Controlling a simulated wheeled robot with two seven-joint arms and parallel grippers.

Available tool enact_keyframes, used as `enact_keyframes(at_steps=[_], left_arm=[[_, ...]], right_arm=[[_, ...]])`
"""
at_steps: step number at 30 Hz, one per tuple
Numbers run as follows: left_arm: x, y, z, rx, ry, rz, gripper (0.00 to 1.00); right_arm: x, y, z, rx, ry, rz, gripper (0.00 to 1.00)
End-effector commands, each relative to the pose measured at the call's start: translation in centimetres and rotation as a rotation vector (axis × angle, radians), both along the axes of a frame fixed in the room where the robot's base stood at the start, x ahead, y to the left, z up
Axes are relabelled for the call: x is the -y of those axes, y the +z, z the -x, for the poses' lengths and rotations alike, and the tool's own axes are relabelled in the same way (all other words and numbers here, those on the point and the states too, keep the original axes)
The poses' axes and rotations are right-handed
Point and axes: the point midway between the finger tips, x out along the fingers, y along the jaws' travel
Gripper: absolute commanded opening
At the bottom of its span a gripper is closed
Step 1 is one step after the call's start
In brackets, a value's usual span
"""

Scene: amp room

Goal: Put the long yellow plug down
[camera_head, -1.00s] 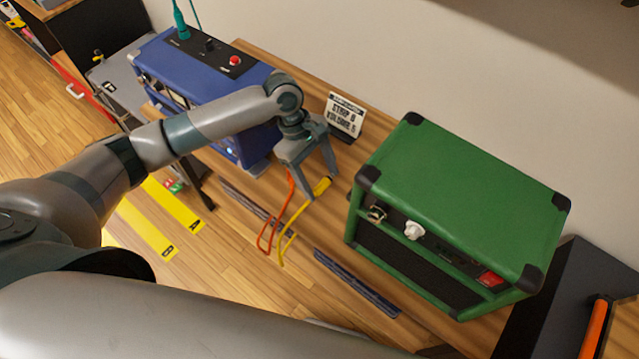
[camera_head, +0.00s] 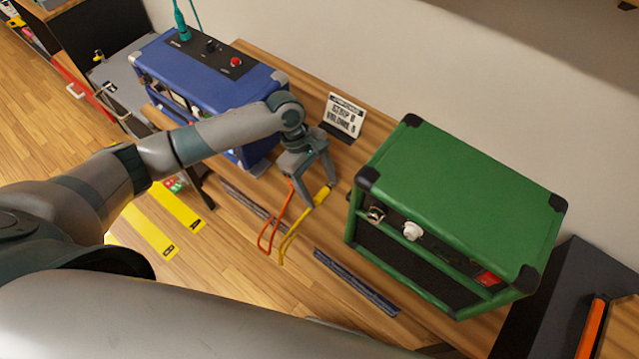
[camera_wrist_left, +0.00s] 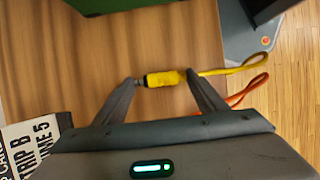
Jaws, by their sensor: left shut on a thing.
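The long yellow plug (camera_head: 322,195) is between the fingertips of my left gripper (camera_head: 319,197), over the wooden bench top between the blue and green amps. In the left wrist view the yellow plug (camera_wrist_left: 165,79) lies crosswise between the two fingertips of my left gripper (camera_wrist_left: 160,82), its dark end by one finger. Its yellow cable (camera_head: 290,234) trails over the bench's front edge. I cannot tell whether the plug touches the wood. An orange cable (camera_head: 270,230) hangs beside it; its upper end is hidden by the gripper. My right gripper is not in view.
The green amp (camera_head: 455,205) stands close to the right, the blue amp (camera_head: 205,75) to the left. A small sign (camera_head: 344,115) stands behind the gripper. Bare wood (camera_head: 300,85) shows behind. A dark strip (camera_head: 355,282) runs along the front edge.

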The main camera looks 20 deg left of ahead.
Motion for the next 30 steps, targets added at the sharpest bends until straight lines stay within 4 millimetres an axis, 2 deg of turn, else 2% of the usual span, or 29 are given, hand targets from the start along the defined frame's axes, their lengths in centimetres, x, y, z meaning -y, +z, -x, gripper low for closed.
enact_keyframes(at_steps=[1, 2, 3, 4, 19, 26, 30], left_arm=[[0.0, 0.0, 0.0, 0.000, 0.001, 0.000, 0.43], [0.0, -0.1, 0.0, 0.000, 0.001, 0.000, 0.70], [0.0, -0.1, 0.0, 0.000, 0.000, 0.000, 0.80], [0.0, -0.1, 0.0, 0.000, 0.000, 0.000, 0.84], [-0.1, 0.4, 0.0, 0.001, -0.001, -0.003, 0.84], [-1.1, 3.2, -0.5, 0.004, 0.000, -0.001, 0.84], [-2.1, 5.6, -0.8, 0.004, 0.000, -0.001, 0.84]], right_arm=[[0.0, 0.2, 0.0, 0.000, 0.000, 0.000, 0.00], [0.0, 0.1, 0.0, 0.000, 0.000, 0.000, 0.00], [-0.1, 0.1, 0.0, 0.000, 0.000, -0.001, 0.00], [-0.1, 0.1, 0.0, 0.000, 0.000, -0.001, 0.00], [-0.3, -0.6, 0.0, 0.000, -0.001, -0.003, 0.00], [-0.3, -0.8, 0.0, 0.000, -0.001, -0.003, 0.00], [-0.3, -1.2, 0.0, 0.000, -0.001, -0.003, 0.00]])
